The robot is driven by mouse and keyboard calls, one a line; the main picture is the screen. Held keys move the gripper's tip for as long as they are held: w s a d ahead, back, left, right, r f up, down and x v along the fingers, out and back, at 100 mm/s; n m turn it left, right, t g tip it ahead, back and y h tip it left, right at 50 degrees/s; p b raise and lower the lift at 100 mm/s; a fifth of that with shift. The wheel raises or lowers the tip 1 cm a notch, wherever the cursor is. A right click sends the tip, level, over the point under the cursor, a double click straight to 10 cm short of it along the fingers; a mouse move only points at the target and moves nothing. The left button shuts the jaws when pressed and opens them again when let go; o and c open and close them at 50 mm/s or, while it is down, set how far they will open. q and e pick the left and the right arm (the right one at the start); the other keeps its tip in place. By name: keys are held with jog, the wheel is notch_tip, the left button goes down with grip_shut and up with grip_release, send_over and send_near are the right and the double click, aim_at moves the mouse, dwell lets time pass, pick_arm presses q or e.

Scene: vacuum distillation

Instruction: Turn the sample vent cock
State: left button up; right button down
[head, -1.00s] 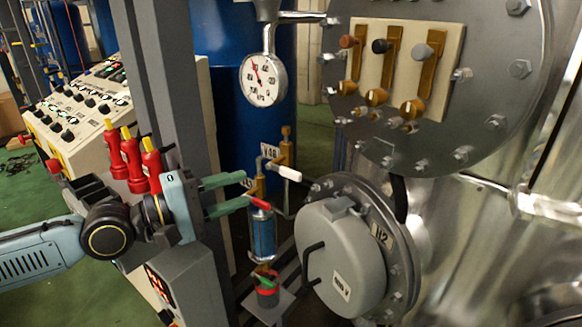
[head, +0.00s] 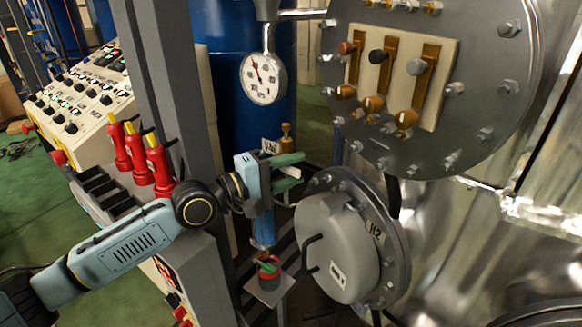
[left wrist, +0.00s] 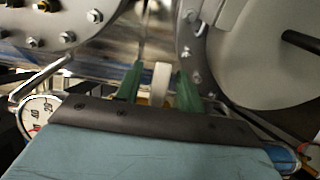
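The small valve with a white lever handle (left wrist: 160,82) stands beside a brass fitting (head: 287,137) and a partly covered label plate (head: 270,146). I take it for the sample vent cock. My left gripper (head: 295,171) is at it, with its two green fingers one above the other in the head view. In the left wrist view the fingers (left wrist: 159,85) stand on either side of the white handle, with a narrow gap showing each side. The gripper hides most of the valve in the head view. The red lever seen earlier below it is hidden. My right gripper is not in view.
A blue sample cylinder (head: 263,232) hangs just below the gripper. A round grey cover (head: 337,248) is close on the right, and a large bolted flange (head: 470,130) is above it. A pressure gauge (head: 263,78) is above. A grey post (head: 172,90) stands left.

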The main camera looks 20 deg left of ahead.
pick_arm(q)
grip_shut()
dwell(0.3)
